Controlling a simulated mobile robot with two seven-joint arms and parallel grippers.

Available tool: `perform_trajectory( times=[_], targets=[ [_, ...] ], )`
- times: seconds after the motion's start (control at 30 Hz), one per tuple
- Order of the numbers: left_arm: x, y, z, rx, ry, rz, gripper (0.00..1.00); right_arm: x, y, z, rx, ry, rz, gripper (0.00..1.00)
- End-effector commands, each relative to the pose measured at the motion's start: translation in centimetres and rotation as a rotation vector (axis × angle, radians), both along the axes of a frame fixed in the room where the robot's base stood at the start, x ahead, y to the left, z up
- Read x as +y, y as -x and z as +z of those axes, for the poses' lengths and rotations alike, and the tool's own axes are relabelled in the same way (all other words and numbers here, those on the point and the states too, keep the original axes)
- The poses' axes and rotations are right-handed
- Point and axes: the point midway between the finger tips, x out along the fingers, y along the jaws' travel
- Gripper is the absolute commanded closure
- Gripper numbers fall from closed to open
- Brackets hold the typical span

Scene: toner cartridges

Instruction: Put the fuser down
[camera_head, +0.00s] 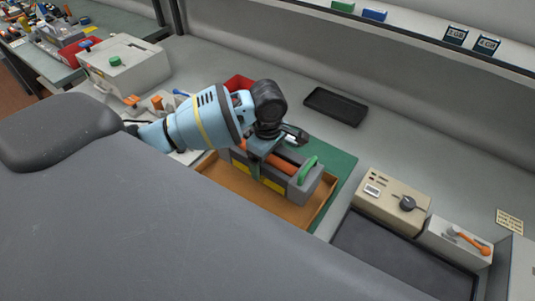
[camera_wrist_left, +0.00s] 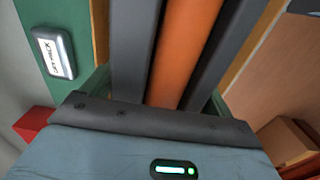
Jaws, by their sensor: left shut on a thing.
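The fuser is a long dark grey block with an orange roller along its top, yellow labels on its side and a green handle at its right end (camera_head: 304,184). It is at the brown tray (camera_head: 318,208); whether its underside touches the tray floor is hidden. My left gripper (camera_head: 265,160) comes down from above and is shut across the fuser's middle. In the left wrist view the orange roller (camera_wrist_left: 187,45) runs between grey walls, close under the gripper. My right gripper does not show.
A green mat (camera_head: 341,175) lies under the tray. A small white labelled pack (camera_wrist_left: 55,53) lies beside the fuser. A black tray (camera_head: 335,106) is behind, a beige device (camera_head: 392,201) to the right, and a red bin (camera_head: 239,84) behind my left arm.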

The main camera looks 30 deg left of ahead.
Motion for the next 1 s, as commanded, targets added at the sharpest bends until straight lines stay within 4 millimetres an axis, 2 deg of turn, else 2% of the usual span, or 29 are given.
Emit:
perform_trajectory(
  times=[0.2, 0.3, 0.77, 0.8, 0.9, 1.0],
  targets=[
    [0.0, -0.2, -2.6, -0.006, 0.001, 0.002, 0.84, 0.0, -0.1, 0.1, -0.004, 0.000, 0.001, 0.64],
    [0.0, -0.2, -3.3, -0.006, 0.001, 0.001, 0.84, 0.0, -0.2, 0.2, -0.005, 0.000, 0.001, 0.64],
    [0.0, -0.2, -3.8, -0.007, 0.003, 0.000, 0.84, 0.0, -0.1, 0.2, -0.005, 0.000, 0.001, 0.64],
    [0.0, 0.0, -4.0, -0.001, 0.000, 0.000, 0.11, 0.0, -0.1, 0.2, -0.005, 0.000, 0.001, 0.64],
    [0.0, 0.0, -4.0, -0.001, 0.000, 0.000, 0.00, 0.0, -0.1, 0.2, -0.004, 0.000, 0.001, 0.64],
    [0.0, 0.0, -4.1, 0.000, 0.000, 0.000, 0.00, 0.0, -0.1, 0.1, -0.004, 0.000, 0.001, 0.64]
  ],
)
